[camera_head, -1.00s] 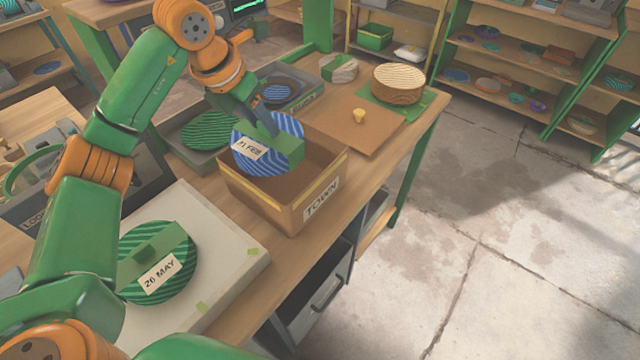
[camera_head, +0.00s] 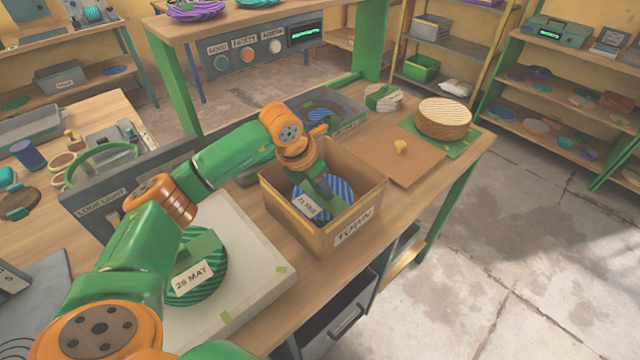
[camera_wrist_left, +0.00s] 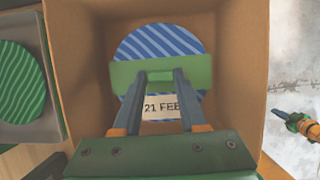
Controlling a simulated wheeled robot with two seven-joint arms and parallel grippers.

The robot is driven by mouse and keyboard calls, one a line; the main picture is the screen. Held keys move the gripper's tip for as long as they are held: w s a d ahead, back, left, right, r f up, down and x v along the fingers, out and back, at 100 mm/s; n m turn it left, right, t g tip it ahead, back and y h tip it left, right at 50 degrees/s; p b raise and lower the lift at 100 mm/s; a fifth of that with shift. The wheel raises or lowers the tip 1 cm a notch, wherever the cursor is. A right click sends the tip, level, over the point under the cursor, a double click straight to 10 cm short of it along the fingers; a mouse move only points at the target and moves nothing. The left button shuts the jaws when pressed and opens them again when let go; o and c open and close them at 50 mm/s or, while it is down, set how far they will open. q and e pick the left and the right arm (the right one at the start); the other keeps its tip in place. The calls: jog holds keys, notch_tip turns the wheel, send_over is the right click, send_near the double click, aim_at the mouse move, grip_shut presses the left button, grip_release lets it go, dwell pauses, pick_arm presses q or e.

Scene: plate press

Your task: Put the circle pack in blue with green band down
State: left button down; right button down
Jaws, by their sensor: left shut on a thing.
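The circle pack (camera_head: 341,187) is a blue striped disc with a green band and a white label that reads 21 FEB. It is inside the cardboard box marked TOWN (camera_head: 293,221). My left gripper (camera_head: 328,193) reaches down into the box and is shut on the pack's green band. In the left wrist view the pack (camera_wrist_left: 160,42) lies below the gripper (camera_wrist_left: 159,76), inside the box walls (camera_wrist_left: 80,80). I cannot tell whether the pack touches the box floor.
Behind the box is a grey tray (camera_head: 352,121) with a dark disc. A brown board (camera_head: 408,172) with a yellow knob and a round wooden stack (camera_head: 443,119) are right.

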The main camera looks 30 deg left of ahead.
pick_arm(q)
jog(key=shift+f+b, duration=0.3)
jog(key=shift+c, duration=2.3)
grip_release()
jog(key=shift+r+p, duration=0.45)
jog(key=b+v, duration=0.1)
jog(key=v, duration=1.1)
